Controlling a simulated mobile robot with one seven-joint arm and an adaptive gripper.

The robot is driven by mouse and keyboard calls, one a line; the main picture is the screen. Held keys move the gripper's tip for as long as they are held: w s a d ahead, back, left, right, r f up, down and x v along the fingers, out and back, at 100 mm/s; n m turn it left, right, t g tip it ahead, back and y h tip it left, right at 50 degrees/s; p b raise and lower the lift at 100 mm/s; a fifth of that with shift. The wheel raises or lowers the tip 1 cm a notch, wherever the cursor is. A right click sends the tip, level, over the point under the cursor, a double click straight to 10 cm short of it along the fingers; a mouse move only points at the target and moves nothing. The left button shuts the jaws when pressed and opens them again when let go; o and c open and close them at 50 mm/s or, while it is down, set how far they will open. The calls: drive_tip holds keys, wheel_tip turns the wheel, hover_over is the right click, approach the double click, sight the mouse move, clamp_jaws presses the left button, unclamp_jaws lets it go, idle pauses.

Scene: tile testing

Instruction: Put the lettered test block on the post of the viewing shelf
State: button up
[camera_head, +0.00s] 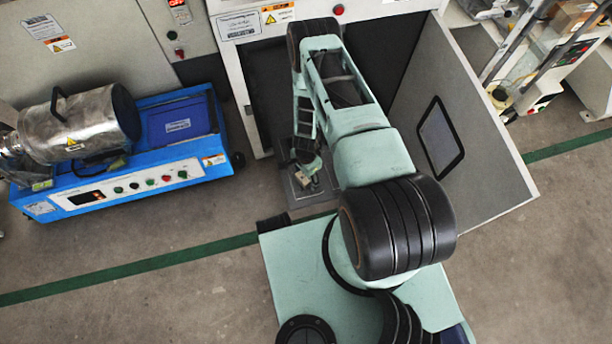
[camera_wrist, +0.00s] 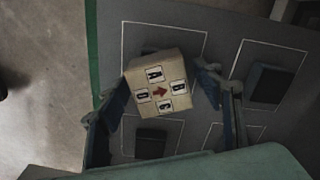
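The lettered test block (camera_wrist: 158,84) is a tan cube in the wrist view, with letter labels around a red arrow on the face toward me. The block is turned slightly and covers part of a white-outlined square on the grey shelf (camera_wrist: 207,70). Dark posts stand in other outlined squares, one at the right (camera_wrist: 265,85) and one below the block (camera_wrist: 150,143). In the head view my gripper (camera_head: 308,176) and the small block (camera_head: 303,177) are low at the cabinet opening. The block's underside is hidden.
An open grey cabinet door (camera_head: 455,125) with a dark window stands right of my arm. A blue machine (camera_head: 130,180) with a metal cylinder is at the left. The floor between the blue machine and my base is clear, with a green stripe (camera_head: 130,268).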

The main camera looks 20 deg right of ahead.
wheel_tip(320, 180, up, 12)
drive_tip(key=p, duration=0.4)
drive_tip(key=shift+r, duration=0.15)
idle(0.5)
